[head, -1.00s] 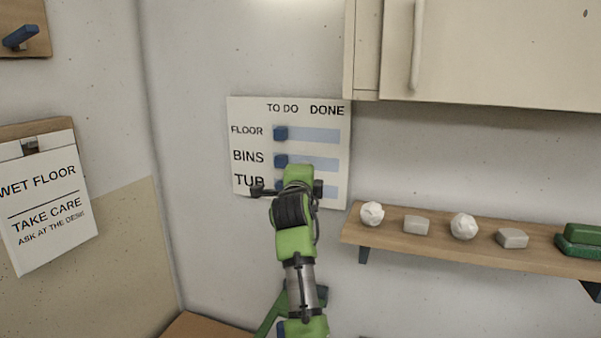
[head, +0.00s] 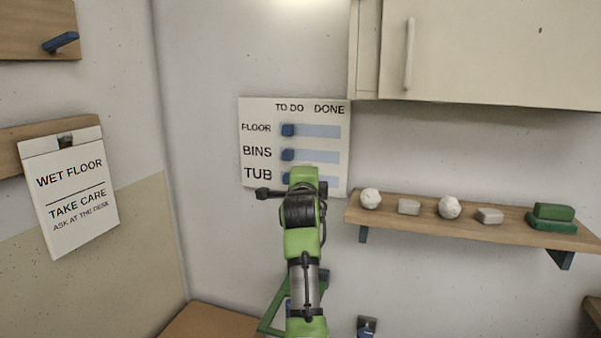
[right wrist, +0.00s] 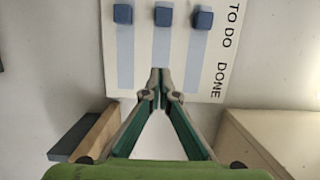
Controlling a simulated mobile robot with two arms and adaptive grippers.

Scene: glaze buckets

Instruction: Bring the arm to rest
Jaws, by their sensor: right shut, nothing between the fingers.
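My right arm stands in the middle of the head view, in front of the wall board. Its gripper is hidden behind the wrist there. The white board (head: 247,113) has rows FLOOR, BINS and TUB. The FLOOR slider (head: 288,130), the BINS slider (head: 288,155) and the TUB slider (head: 286,178) all sit at the TO DO end. The arm partly covers the TUB row. My left gripper is not in view.
A wooden shelf (head: 470,230) at the right holds white balls, grey blocks and a green item (head: 553,216). A cabinet (head: 470,50) hangs above it. A WET FLOOR sign (head: 72,195) hangs on the left. A brown surface (head: 210,322) lies at the bottom.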

